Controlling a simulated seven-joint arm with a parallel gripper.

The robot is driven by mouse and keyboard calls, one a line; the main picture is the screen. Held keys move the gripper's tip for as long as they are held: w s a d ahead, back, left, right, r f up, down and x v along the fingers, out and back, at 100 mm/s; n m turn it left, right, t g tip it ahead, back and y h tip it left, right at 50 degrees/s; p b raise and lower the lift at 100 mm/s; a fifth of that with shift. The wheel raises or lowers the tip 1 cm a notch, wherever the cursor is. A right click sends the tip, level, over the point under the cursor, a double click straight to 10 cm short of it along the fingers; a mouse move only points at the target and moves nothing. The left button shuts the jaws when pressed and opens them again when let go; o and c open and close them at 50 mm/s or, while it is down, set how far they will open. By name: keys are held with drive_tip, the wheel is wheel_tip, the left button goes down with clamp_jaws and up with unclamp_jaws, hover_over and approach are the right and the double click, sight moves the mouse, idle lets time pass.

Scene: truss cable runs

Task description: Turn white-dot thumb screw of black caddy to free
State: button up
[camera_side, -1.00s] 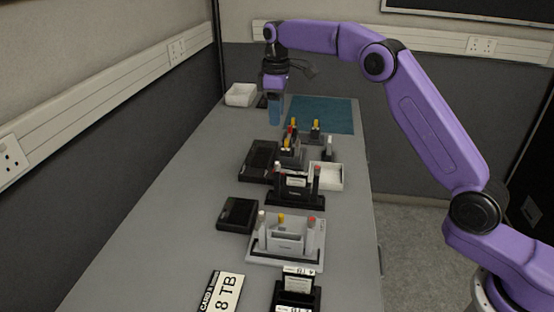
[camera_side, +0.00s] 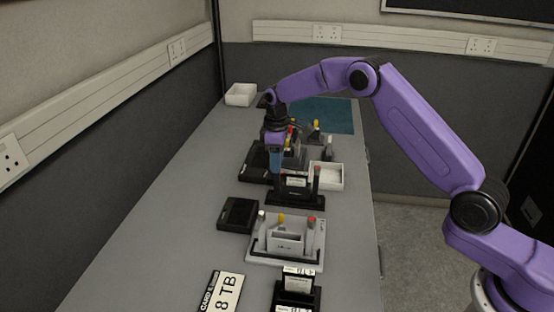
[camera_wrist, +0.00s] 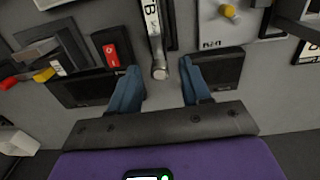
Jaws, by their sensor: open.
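The black caddy (camera_side: 310,198) stands mid-table, with a light label on its front and a red-tipped thumb screw (camera_side: 317,173) at its right end. My gripper (camera_side: 277,172) is upright over the caddy's left end and hides the screw there in the side view. The white dot is not clear at this size.
A grey caddy (camera_side: 258,247) with several coloured-tip screws stands nearer the camera. Black boxes (camera_side: 238,214) lie to the left, and a white tray (camera_side: 338,180) sits behind on the right. Another caddy stands behind. The table's left side is clear.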

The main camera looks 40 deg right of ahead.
drive_tip(key=shift+f, duration=0.15)
clamp_jaws()
drive_tip(key=shift+m, duration=0.3)
drive_tip(key=m, duration=1.4)
drive_tip(key=shift+m, duration=0.4)
drive_tip(key=m, duration=0.4)
drive_tip(key=shift+m, duration=0.4)
